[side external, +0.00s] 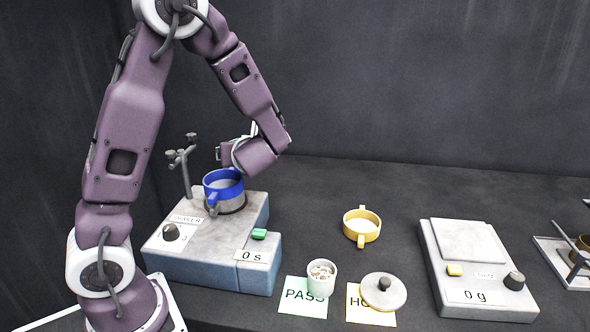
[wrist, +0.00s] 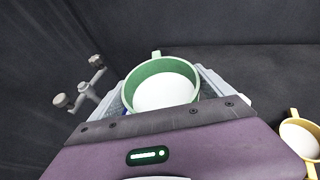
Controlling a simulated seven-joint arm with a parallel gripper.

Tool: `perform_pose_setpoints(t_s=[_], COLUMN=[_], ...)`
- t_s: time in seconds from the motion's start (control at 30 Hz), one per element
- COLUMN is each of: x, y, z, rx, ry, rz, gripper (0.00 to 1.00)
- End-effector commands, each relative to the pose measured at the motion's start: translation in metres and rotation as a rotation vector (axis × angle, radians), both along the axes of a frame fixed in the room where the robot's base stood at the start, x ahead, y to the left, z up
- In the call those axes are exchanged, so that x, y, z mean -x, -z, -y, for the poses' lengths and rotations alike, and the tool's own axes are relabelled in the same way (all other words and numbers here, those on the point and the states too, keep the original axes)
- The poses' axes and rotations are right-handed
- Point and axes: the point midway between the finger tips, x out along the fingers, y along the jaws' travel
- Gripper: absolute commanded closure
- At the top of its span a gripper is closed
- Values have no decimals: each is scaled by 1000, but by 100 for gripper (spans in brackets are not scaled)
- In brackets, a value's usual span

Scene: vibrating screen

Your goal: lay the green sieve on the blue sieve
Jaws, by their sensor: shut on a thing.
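The green sieve (wrist: 128,91) shows in the wrist view as a round green ring with a pale inside and a handle at its far side. In the side view I cannot make out the green sieve near the hand. The blue sieve (side external: 224,190) is on the shaker in the side view, just below my gripper, with a handle toward the camera. In the wrist view it is mostly hidden. I cannot tell whether the two sieves touch.
The shaker (side external: 190,235) has a knobbed post (side external: 185,175) left of the blue sieve. A yellow sieve (side external: 362,228), a cup (side external: 321,278), a round lid (side external: 384,292) and a scale (side external: 470,265) stand to the right. The back of the table is clear.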

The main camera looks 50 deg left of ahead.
Motion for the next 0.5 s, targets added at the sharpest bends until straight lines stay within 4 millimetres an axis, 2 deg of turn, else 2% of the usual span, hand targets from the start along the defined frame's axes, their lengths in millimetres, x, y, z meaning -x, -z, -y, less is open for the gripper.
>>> perform_pose_setpoints(t_s=[0.03, 0.1, 0.2, 0.5], x=[12, 28, 43, 49], y=[-1, -2, -2, -3], z=[-17, -34, -48, -53], rx=[1, 7, 15, 18], ry=[-89, -196, -293, -329], rz=[5, 9, 14, 17], gripper=[55, 55, 55, 55])
